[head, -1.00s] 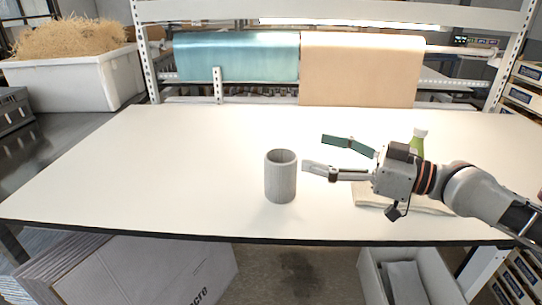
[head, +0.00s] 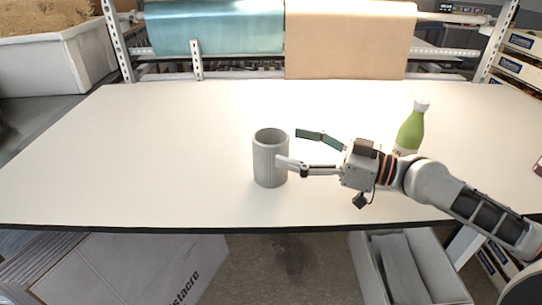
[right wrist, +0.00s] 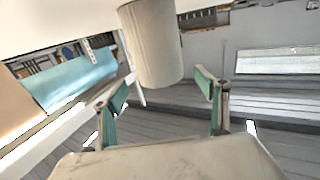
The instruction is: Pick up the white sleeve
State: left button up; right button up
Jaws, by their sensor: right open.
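The sleeve (head: 270,160) is a pale grey, open-topped hollow cylinder standing upright on the white table. It also shows at the upper middle of the right wrist view (right wrist: 152,48), just beyond the fingertips and towards the left finger. My right gripper (head: 286,147) is open, to the right of the sleeve. Its near fingertip overlaps the sleeve's right edge in the head view; I cannot tell whether it touches. The far finger, with a green pad, is behind and to the right. In the wrist view the gap between the fingers (right wrist: 165,92) is empty. My left gripper is not in view.
A green bottle with a white cap (head: 411,128) stands behind my right arm. The table (head: 150,160) is clear to the left. Teal (head: 215,25) and brown (head: 350,40) rolls hang behind it. A grey bin (head: 362,265) stands below the front edge.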

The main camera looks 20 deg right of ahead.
aim_at(257, 138)
jog(key=shift+w+a+r, duration=0.1)
jog(key=shift+w+a, duration=0.05)
jog(key=shift+a, duration=0.05)
jog(key=p+x, duration=0.3)
jog(key=x, duration=0.1)
jog(key=shift+w+a+r, duration=0.1)
jog(key=shift+w+a, duration=0.1)
jog(key=shift+a, duration=0.05)
jog(key=shift+w+a+f, duration=0.2)
jog(key=shift+w+a, duration=0.15)
jog(key=c, duration=0.8)
